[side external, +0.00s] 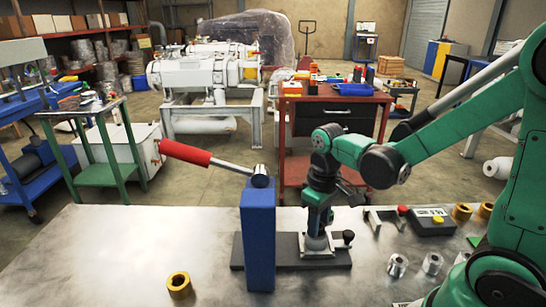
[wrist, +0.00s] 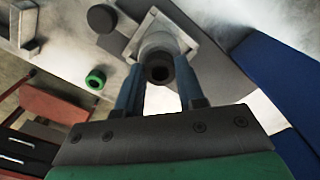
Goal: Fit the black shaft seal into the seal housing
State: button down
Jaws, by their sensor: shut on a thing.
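The black shaft seal (wrist: 158,60) is a short dark ring with a round hole, between my two blue fingers in the wrist view. My gripper (wrist: 160,78) is shut on it. The light grey seal housing (wrist: 162,38), round on a square base, lies directly beyond the seal in that view. In the side view my gripper (side external: 317,228) points down just over the housing (side external: 317,246), which stands on a dark base plate (side external: 287,250). The seal cannot be made out there. Whether seal and housing touch is unclear.
A blue press column (side external: 258,238) with a red-handled lever (side external: 185,153) stands left of my gripper. A black knob (side external: 348,238) sits right of the housing. Metal rings (side external: 397,265), brass rings (side external: 462,211) and a control box (side external: 431,221) lie right. A brass ring (side external: 179,284) lies front left.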

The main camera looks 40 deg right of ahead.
jog(key=shift+c, duration=2.3)
grip_release()
jog(key=shift+r, duration=0.15)
jog(key=shift+r, duration=2.9)
